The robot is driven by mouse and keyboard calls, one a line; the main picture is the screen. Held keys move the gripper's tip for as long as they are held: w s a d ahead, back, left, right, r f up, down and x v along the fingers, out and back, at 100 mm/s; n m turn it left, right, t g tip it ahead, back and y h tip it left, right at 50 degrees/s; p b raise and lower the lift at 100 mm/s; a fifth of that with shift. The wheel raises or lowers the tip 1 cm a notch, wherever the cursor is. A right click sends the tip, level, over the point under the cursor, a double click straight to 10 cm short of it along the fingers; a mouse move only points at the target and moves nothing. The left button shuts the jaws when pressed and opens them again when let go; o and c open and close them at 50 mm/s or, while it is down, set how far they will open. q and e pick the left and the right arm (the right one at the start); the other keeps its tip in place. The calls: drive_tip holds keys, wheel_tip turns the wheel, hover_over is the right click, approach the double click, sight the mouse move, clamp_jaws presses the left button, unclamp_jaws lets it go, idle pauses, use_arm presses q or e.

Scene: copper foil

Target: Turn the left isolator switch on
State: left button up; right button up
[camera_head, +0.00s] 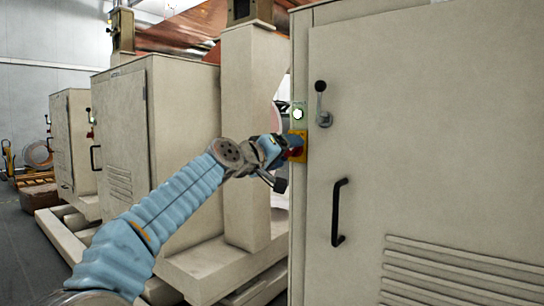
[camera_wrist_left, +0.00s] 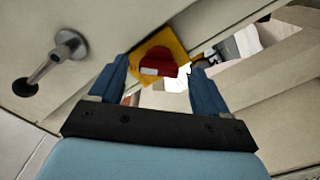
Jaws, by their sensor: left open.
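The isolator switch (camera_head: 296,146) is a red knob on a yellow plate, on the narrow side of the near beige cabinet. In the left wrist view the red knob (camera_wrist_left: 158,62) sits between my fingertips, with the yellow plate (camera_wrist_left: 152,44) behind it. My left gripper (camera_head: 280,147) is at the switch; its open jaws also show in the left wrist view (camera_wrist_left: 160,85). The fingers stand either side of the knob, apart from each other; I cannot tell whether they touch it. The head view shows part of the knob and plate behind the gripper. My right gripper is not in view.
The near cabinet (camera_head: 430,130) fills the right, with a lever handle (camera_head: 321,103) and a black door handle (camera_head: 338,212). A lit green-rimmed button (camera_head: 298,113) sits above the switch. A beige post (camera_head: 248,130) and further cabinets (camera_head: 135,130) stand left, beyond my arm.

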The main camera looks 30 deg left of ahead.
use_arm(q)
drive_tip(key=s+a+b, duration=0.1)
drive_tip(key=s+b, duration=0.1)
drive_tip(key=s, duration=1.1)
drive_tip(key=shift+s, duration=0.1)
